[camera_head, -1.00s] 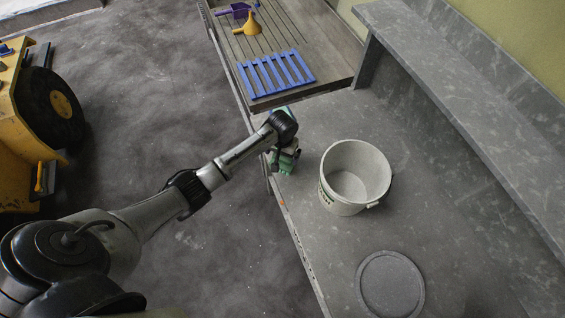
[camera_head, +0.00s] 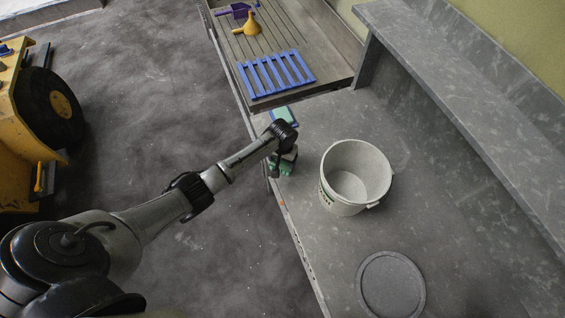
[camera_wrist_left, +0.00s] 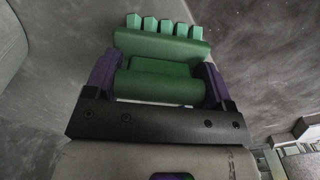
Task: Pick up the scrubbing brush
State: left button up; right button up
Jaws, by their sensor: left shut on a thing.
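The green scrubbing brush (camera_wrist_left: 160,62) fills the space between the fingers of my left gripper (camera_wrist_left: 160,85) in the left wrist view, with a row of green bristle tufts at its far side. The gripper is shut on it. In the head view my left gripper (camera_head: 281,160) is at the bench's left edge, left of the pail, and mostly hides the brush (camera_head: 286,167). I cannot tell whether the brush touches the bench. My right gripper is not in view.
A white pail (camera_head: 345,195) stands on the grey bench (camera_head: 420,190), with a round grey lid (camera_head: 391,285) nearer. A green-and-blue item (camera_head: 284,115) lies behind my gripper. Beyond are a blue rack (camera_head: 276,72), a yellow funnel (camera_head: 249,25) and a purple scoop (camera_head: 237,10).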

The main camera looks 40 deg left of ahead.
pick_arm(q)
jog(key=shift+c, duration=1.2)
jog(key=shift+r+p, duration=0.5)
jog(key=shift+r, duration=4.55)
